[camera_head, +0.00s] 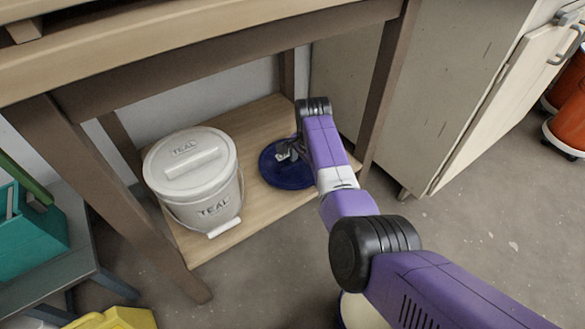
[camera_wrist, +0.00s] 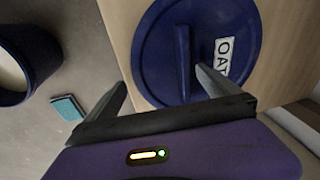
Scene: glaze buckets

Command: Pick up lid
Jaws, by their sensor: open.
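A round dark blue lid (camera_head: 284,172) lies on the low wooden shelf under the table, to the right of a white bucket. In the wrist view the lid (camera_wrist: 154,62) shows a raised bar handle (camera_wrist: 183,62) and a white label reading "OAT".
A white bucket marked "TEAL" (camera_head: 208,190), with its own lid on, stands on the shelf (camera_head: 262,120). Table legs (camera_head: 384,90) flank the shelf, and a cabinet (camera_head: 425,85) stands right. A dark blue bucket (camera_wrist: 28,62) and teal item (camera_wrist: 68,108) are on the floor.

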